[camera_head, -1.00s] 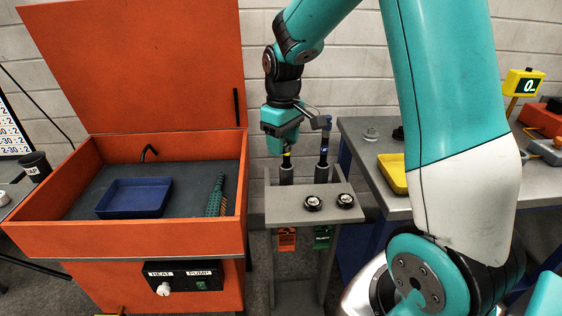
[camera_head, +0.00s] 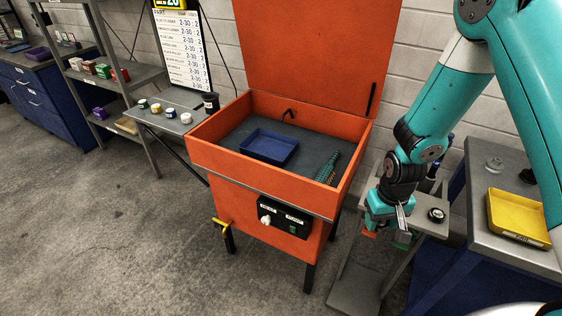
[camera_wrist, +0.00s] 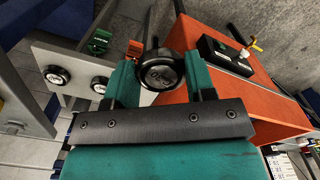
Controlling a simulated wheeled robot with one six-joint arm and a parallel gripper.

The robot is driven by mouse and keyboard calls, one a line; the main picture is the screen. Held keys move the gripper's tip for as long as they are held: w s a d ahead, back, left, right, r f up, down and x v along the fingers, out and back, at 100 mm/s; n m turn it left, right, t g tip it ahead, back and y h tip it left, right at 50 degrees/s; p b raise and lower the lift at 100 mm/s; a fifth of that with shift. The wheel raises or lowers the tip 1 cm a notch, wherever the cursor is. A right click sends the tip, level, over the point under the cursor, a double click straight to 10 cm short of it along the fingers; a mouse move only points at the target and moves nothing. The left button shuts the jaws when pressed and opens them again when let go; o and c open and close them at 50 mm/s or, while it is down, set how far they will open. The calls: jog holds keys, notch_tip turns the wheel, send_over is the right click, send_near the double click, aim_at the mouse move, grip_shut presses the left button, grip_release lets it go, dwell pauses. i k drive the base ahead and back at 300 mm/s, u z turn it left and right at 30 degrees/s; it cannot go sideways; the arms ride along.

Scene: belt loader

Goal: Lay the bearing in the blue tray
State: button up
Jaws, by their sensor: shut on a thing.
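The blue tray (camera_head: 268,147) lies empty on the dark floor of an open orange wash basin (camera_head: 265,177). My gripper (camera_head: 382,218) is low at the left side of the grey stand, to the right of the basin and outside it. In the wrist view its teal fingers (camera_wrist: 160,78) are closed on a dark round bearing (camera_wrist: 161,70), its ringed face turned to the camera. The head view does not clearly show the held bearing. The tray is not visible in the wrist view.
Another black round piece (camera_head: 437,214) sits on the grey stand; two show in the wrist view (camera_wrist: 57,76). A green brush (camera_head: 327,168) lies in the basin, right of the tray. The basin's raised lid (camera_head: 320,45) stands behind. A yellow tray (camera_head: 518,215) is on the right bench.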

aim_at(279, 153)
jog(key=u, duration=1.45)
jog(key=i, duration=1.25)
jog(key=z, duration=0.85)
jog(key=i, duration=0.55)
jog(key=z, duration=0.55)
